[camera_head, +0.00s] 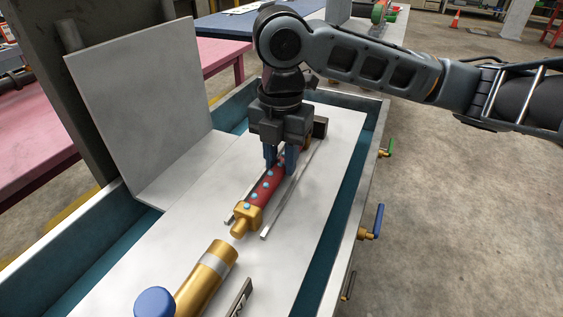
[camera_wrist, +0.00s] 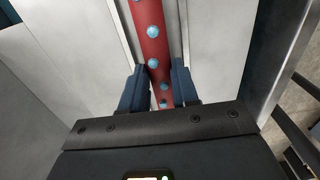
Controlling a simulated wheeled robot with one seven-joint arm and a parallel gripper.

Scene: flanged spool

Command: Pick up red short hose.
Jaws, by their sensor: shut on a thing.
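The red short hose (camera_head: 261,190) is a red tube with pale blue dots and a brass fitting at its near end. It lies lengthwise on the white work surface between two thin metal rails. My gripper (camera_head: 281,166) points down at the far part of the hose, with one blue finger on each side, shut on it. The wrist view shows the hose (camera_wrist: 151,38) running between the two fingers (camera_wrist: 160,92). I cannot tell whether the hose is lifted off the surface. Its far end is mostly hidden behind the gripper.
Thin metal rails (camera_head: 289,193) flank the hose. A grey upright panel (camera_head: 143,104) rises at the left. The white surface (camera_head: 318,215) to the right is clear.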

